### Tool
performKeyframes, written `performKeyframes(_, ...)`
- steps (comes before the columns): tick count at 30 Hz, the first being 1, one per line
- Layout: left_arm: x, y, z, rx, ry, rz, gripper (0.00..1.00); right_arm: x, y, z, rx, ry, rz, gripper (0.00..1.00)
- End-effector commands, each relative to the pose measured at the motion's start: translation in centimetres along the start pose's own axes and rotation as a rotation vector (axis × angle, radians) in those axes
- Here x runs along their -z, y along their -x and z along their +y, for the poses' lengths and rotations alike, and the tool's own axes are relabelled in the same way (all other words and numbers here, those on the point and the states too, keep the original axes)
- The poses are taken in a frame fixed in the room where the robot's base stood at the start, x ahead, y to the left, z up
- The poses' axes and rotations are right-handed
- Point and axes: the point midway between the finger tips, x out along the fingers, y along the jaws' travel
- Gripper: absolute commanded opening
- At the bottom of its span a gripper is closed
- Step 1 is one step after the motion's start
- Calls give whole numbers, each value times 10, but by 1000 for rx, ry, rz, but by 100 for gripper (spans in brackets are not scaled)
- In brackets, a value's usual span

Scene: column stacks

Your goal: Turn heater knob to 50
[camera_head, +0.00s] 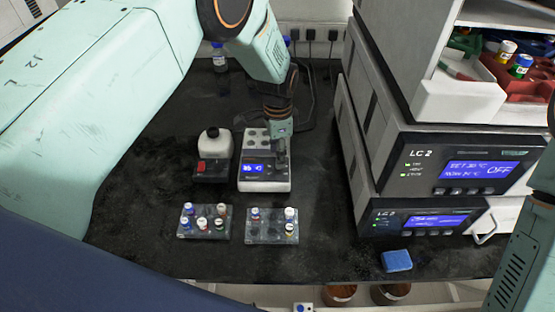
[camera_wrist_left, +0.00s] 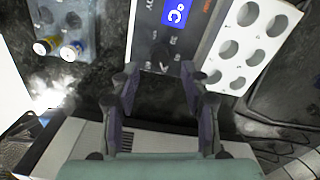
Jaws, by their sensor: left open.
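The heater (camera_head: 252,184) is a white and grey block with round wells and a small lit blue display (camera_head: 253,168), whose digits are too small to read surely. In the left wrist view the heater's white well plate (camera_wrist_left: 258,40) and part of its display, with a "C", show. A dark round knob (camera_wrist_left: 162,56) with marks around it sits below the display. My left gripper (camera_head: 282,158) is over the heater's right side, pointing down. In the left wrist view its fingers (camera_wrist_left: 160,88) are apart with nothing between them, and the knob lies just beyond the tips. My right gripper is out of view.
A white bottle on a red-fronted device (camera_head: 211,168) stands left of the heater. Two vial racks (camera_head: 203,232) (camera_head: 271,238) stand in front. Stacked LC units (camera_head: 455,170) rise on the right. A blue block (camera_head: 397,261) lies near the front edge.

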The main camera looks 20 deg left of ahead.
Motion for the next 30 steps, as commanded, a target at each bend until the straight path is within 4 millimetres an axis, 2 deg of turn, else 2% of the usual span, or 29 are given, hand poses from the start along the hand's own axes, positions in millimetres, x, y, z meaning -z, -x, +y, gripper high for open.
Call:
performKeyframes(1,1,13,-1,4,0,2,46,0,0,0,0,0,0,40)
performKeyframes(6,0,47,0,3,-1,1,46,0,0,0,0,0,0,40)
performKeyframes(12,0,74,1,-1,-1,-1,46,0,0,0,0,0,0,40)
performKeyframes(18,0,82,1,-1,-1,-1,46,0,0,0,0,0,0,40)
performKeyframes(30,0,82,1,-1,-1,-1,46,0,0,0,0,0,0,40)
